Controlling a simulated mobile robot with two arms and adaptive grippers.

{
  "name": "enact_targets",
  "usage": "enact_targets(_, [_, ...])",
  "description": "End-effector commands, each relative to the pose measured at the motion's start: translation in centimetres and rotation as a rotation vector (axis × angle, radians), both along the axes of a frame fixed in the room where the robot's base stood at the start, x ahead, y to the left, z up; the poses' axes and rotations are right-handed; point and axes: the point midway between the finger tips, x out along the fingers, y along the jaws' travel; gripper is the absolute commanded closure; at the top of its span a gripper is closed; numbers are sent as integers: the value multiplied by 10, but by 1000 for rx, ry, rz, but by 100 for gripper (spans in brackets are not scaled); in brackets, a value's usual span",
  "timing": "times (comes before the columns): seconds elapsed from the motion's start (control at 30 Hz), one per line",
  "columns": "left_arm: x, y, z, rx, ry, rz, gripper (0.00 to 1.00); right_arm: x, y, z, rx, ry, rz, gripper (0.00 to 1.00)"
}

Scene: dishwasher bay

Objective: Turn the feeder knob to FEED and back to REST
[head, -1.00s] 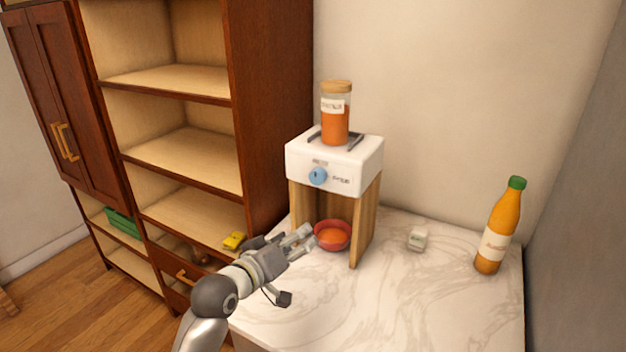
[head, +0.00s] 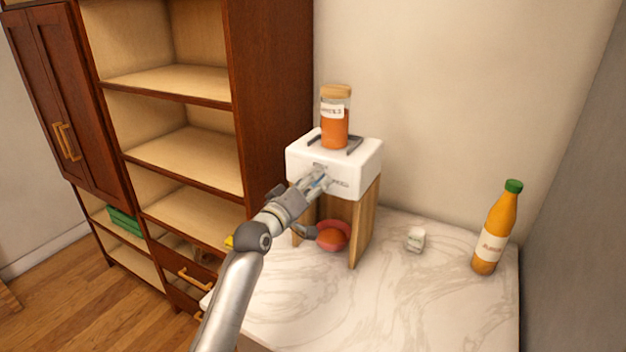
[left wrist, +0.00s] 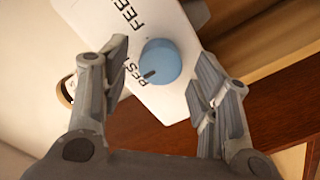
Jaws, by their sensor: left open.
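The feeder (head: 362,160) is a white box on wooden legs on the marble counter. In the left wrist view its blue round knob (left wrist: 165,64) shows on the white front panel, its dark mark toward the word REST; FEED is printed further along. My left gripper (head: 318,181) is at the feeder's front and hides most of the knob in the head view. In the left wrist view the left gripper (left wrist: 160,58) is open, a finger on each side of the knob, with gaps visible. My right gripper is not in view.
A jar of orange contents (head: 334,128) stands on the feeder. A red bowl (head: 345,247) sits beneath it, partly behind my arm. A small white block (head: 416,240) and an orange bottle (head: 492,235) stand to the right. A wooden shelf unit (head: 262,100) is at left.

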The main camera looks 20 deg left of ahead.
Motion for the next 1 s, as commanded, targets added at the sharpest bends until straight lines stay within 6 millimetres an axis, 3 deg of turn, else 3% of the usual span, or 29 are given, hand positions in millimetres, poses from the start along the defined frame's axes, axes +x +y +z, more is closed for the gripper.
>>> enact_targets(0.47, [10,-2,0,0,1,-1,44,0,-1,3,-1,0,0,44])
enact_targets(0.8, [10,-2,0,0,1,-1,88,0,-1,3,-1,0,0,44])
enact_targets(1.0, [10,-1,0,11,0,0,90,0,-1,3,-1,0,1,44])
